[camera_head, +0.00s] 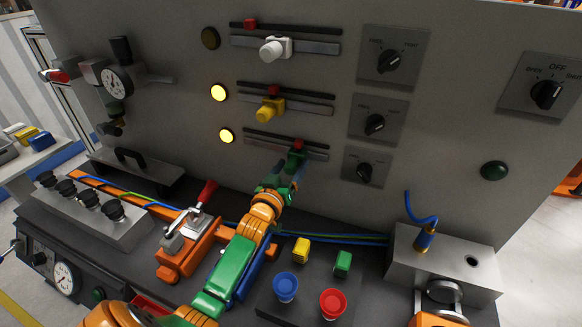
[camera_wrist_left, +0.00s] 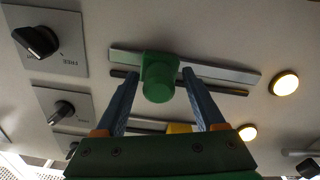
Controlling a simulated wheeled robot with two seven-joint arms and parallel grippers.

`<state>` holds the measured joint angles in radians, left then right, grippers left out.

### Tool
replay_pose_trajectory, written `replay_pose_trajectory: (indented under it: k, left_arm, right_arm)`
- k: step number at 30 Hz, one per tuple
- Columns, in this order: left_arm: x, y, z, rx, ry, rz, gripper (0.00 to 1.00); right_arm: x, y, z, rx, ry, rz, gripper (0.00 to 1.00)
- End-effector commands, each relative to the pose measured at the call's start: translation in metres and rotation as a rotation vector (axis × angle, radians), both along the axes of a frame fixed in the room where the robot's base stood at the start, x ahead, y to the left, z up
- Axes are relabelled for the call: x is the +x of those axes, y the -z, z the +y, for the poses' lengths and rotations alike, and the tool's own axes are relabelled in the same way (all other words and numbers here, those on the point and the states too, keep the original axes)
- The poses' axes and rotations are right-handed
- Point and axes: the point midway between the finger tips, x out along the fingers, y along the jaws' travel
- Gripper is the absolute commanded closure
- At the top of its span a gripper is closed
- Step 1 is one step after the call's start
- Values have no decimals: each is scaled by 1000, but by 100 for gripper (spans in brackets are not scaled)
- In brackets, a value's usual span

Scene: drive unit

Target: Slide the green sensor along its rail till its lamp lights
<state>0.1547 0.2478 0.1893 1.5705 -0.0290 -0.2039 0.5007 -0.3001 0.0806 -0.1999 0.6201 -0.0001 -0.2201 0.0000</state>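The green sensor (camera_head: 297,157) sits near the right end of the lowest rail (camera_head: 262,141) on the grey panel, just below a red marker (camera_head: 299,144). The lamp (camera_head: 226,136) left of this rail is lit yellow. My left gripper (camera_head: 290,171) is at the sensor and partly hides it. In the left wrist view, the green sensor (camera_wrist_left: 158,75) stands between the two blue-grey fingers (camera_wrist_left: 160,88). Thin gaps seem to show on both sides, so the gripper looks open around it. My right gripper is not in view.
Above are a yellow sensor (camera_head: 268,109) with a lit lamp (camera_head: 219,92) and a white sensor (camera_head: 273,48) with a dark lamp (camera_head: 210,38). Knobs (camera_head: 375,124) are right of the rails.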

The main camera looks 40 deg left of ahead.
Motion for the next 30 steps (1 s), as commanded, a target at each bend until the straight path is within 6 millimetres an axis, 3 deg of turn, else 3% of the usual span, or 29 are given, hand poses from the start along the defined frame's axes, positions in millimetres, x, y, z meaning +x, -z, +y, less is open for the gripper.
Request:
replay_pose_trajectory:
  k: [5, 15, 18, 30]
  left_arm:
    - [-5, 1, -2, -1, 1, 0, 29]
    - [-59, 2, -14, -1, 1, 2, 29]
    - [-67, 1, -16, -1, 0, 1, 29]
    - [-69, 0, -16, 0, 0, 0, 29]
  right_arm:
    - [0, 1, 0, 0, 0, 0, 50]
    - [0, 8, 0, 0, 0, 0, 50]
    - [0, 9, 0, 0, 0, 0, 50]
    - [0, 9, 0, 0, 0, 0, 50]
